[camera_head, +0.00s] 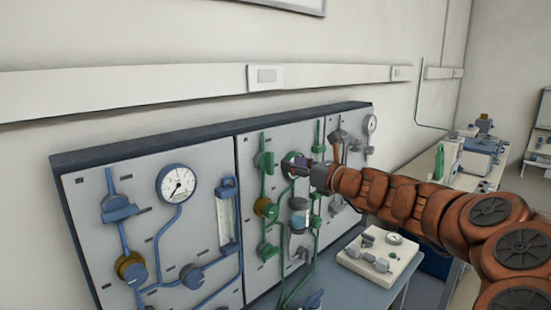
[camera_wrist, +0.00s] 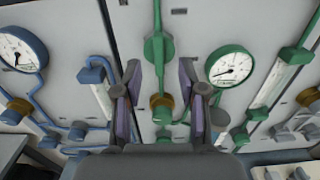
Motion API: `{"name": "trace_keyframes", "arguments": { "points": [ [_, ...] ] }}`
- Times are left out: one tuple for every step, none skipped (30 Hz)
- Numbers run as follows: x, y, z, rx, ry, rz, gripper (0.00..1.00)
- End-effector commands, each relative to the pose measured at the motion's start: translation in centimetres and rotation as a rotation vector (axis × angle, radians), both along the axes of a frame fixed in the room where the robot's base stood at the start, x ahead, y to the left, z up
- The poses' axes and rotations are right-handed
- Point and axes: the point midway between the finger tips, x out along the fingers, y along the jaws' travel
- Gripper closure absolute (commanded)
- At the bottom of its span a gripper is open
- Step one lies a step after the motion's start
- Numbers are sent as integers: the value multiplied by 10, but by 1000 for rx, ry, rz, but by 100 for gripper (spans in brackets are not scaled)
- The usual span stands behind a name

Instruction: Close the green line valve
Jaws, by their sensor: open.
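The green line runs up the middle panel. In the wrist view its upper green valve (camera_wrist: 158,48) has a long narrow body or handle lying along the vertical pipe. The same valve shows in the head view (camera_head: 264,163). Below it is a brass-collared green regulator (camera_wrist: 162,103). My gripper (camera_wrist: 159,78) is open and empty, its two fingers on either side of the green line, in front of the panel and just below the valve; I see no contact. In the head view my gripper (camera_head: 306,165) partly covers the green gauge, which is clear in the wrist view (camera_wrist: 230,65).
The blue line with its lever valve (camera_head: 118,208) and gauge (camera_head: 176,184) is at left. A green flow tube (camera_wrist: 290,75) stands right of the green gauge. A pale block with fittings (camera_head: 378,256) lies on the bench below. Another bench stands at the back right.

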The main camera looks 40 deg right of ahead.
Motion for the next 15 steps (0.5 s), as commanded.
{"name": "trace_keyframes", "arguments": {
  "points": [
    [6,2,1,0,1,3,59],
    [9,3,0,0,2,4,59],
    [14,4,0,-1,3,4,59],
    [17,4,0,-2,4,4,59],
    [21,5,0,-2,4,5,59],
    [26,6,0,-1,4,5,59],
    [30,7,0,-2,4,6,59],
    [33,7,0,-3,4,7,59],
    [38,9,0,-3,4,8,59],
    [41,10,0,-3,4,9,59],
    [44,10,0,-3,4,8,59],
    [48,11,0,-2,3,8,59],
    [51,11,0,-3,2,8,59],
    [54,11,1,-4,1,8,59],
    [57,11,1,-5,1,7,59]
  ]
}}
